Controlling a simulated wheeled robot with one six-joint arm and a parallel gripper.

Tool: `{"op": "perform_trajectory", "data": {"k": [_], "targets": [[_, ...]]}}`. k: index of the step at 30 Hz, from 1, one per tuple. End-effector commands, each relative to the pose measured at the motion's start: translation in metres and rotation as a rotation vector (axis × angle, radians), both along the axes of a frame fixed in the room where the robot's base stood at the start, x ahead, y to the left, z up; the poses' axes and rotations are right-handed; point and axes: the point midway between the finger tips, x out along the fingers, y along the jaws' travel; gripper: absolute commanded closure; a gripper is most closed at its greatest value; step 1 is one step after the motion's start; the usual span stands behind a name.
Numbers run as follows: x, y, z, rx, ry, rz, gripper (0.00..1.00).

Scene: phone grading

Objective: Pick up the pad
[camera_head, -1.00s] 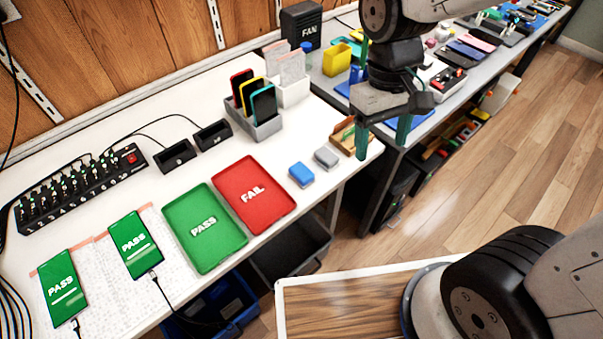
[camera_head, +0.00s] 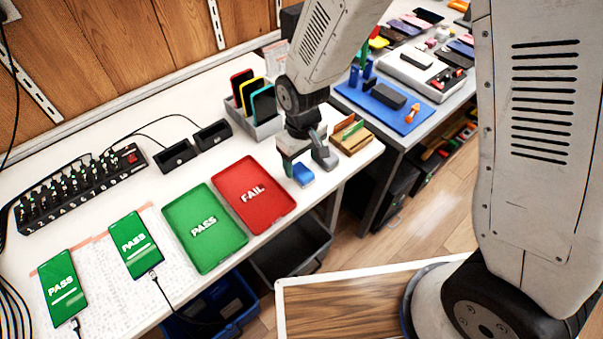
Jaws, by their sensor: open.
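A small blue pad (camera_head: 303,176) lies flat on the white bench, right of the red FAIL tray. My gripper (camera_head: 304,164) is open and points down over the blue pad. One finger shows on its left side and the other reaches down on its right. I cannot tell whether the fingers touch it. A grey pad lies just behind and right of the blue one; the gripper covers that spot, so I cannot separate it clearly from the right finger.
The red FAIL tray (camera_head: 253,194) and green PASS tray (camera_head: 204,228) lie close on the left. A wooden holder (camera_head: 351,138) stands behind right, and a grey rack (camera_head: 258,122) with phones behind left. The bench's front edge is near.

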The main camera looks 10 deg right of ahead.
Motion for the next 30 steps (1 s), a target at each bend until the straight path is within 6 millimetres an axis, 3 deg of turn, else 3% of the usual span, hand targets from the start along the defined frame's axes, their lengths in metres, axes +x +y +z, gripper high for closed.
{"op": "perform_trajectory", "data": {"k": [7,16,17,21,22,30], "targets": [[-0.003,0.002,-0.036,-0.001,0.003,-0.001,0.34],[-0.003,0.002,-0.041,-0.001,0.001,0.000,0.34],[-0.003,0.002,-0.040,0.000,0.001,0.000,0.39],[-0.003,0.002,-0.040,-0.001,0.001,0.000,0.78],[-0.003,0.002,-0.040,-0.001,0.001,0.000,0.82],[-0.003,0.002,-0.040,-0.001,0.001,0.000,0.86]]}}
